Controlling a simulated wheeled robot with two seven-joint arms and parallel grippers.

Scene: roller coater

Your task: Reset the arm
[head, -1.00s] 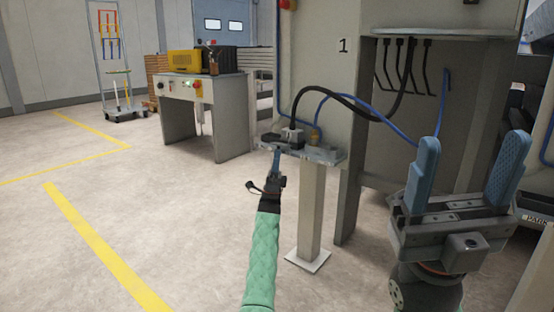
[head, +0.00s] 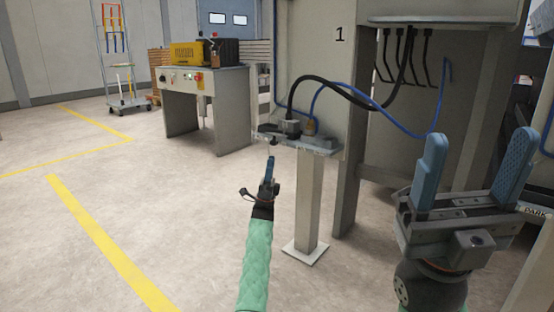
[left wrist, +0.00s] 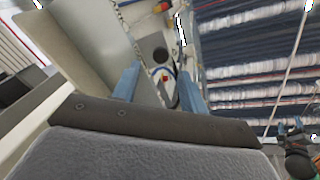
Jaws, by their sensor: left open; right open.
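My left gripper (head: 270,168), at the end of the green-sleeved arm, is in front of and slightly below the small grey shelf (head: 322,146) in the head view. It looks apart from the shelf edge and holds nothing. In the left wrist view its two blue fingers (left wrist: 160,88) stand apart with nothing between them. My right gripper (head: 478,150) is at the right of the head view, fingers up, wide open and empty.
The shelf's post (head: 308,205) stands beside my left arm. A grey machine (head: 325,75) rises behind. The floor to the left is clear.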

